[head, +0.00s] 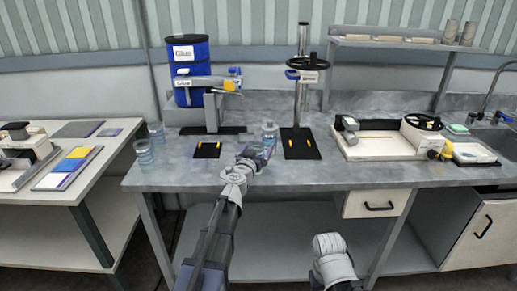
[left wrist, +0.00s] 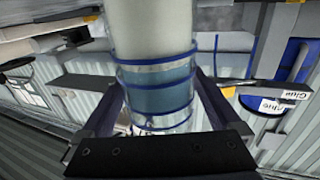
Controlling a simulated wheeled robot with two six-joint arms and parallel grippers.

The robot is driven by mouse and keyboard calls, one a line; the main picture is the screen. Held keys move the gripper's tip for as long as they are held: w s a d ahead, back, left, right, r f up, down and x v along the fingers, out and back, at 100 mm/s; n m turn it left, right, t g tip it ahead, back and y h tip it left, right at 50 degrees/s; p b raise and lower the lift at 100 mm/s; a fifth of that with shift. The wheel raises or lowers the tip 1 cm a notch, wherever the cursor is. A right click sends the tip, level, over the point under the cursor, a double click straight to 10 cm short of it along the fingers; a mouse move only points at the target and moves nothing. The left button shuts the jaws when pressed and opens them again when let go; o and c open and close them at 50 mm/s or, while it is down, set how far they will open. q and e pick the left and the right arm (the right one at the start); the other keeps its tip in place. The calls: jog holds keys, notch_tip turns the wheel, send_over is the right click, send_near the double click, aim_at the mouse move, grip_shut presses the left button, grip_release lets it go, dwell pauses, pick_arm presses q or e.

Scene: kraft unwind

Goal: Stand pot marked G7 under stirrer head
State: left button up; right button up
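A clear pot with blue bands (head: 269,131) is at the tip of my left gripper (head: 262,150), over the counter between two black base plates. In the left wrist view the pot (left wrist: 155,90) stands between the two fingers (left wrist: 160,112), which press against its sides. I cannot read a G7 mark on it. The stirrer stand (head: 301,95), with a black handwheel and a labelled head, is just right of the pot. Its black base plate (head: 300,151) has yellow marks and is empty. Only a grey part of my right arm shows at the bottom.
A blue glue drum (head: 188,62) and its dispenser (head: 212,110) stand left of the pot, with a small black plate (head: 207,150) in front. Two clear pots (head: 144,153) (head: 156,132) stand at the counter's left end. A white machine (head: 385,140) is on the right.

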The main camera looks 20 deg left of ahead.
pick_arm(q)
jog(key=shift+o, duration=0.2)
jog(key=s, duration=0.5)
jog(key=s+f+b, duration=0.1)
jog(key=s, duration=0.2)
jog(key=shift+s, duration=0.15)
jog(key=shift+s+f, duration=0.1)
jog(key=shift+s, duration=1.15)
jog(key=shift+w, duration=1.1)
jog(key=shift+w+r, duration=0.2)
jog(key=shift+w, duration=2.65)
pick_arm(e)
jog(key=shift+s+f, duration=0.45)
pick_arm(q)
jog(key=shift+s, duration=0.1)
jog(key=shift+c, duration=0.4)
